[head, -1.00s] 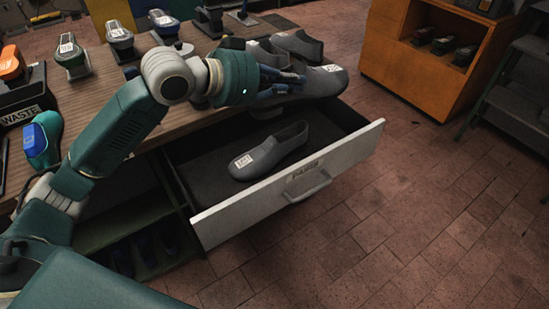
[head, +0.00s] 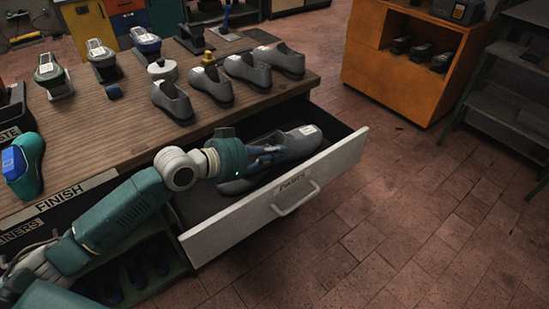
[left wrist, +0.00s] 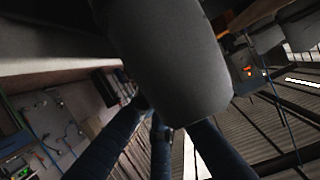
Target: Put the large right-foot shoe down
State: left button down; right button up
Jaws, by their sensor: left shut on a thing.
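My left gripper (head: 268,154) is shut on a dark grey shoe (head: 300,142) with a white label on its toe. It holds this shoe in or just above the open drawer (head: 262,211) marked PAIRS; I cannot tell if it touches the floor of the drawer. The toe points right, toward the drawer's far end. A second grey shoe (head: 234,187) lies in the drawer, mostly hidden behind my gripper and the held shoe. In the left wrist view the held shoe (left wrist: 172,70) fills the top middle, with the dark blue fingers below it. My right gripper is not in view.
Several grey shoes, one of them here (head: 211,86), stand in a row on the wooden bench (head: 95,135) behind the drawer. An orange cabinet (head: 385,75) stands back right. The tiled floor right of the drawer is clear.

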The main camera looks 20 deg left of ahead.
aim_at(287, 158)
pick_arm(q)
notch_tip(287, 158, down, 2)
jog(key=shift+f, duration=0.15)
jog(key=shift+w, duration=0.1)
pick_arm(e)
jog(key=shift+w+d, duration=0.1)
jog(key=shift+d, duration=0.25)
pick_arm(q)
jog(key=shift+f+b, duration=0.3)
jog(key=shift+f, duration=0.15)
jog(key=c, duration=1.9)
grip_release()
jog(key=shift+f, duration=0.1)
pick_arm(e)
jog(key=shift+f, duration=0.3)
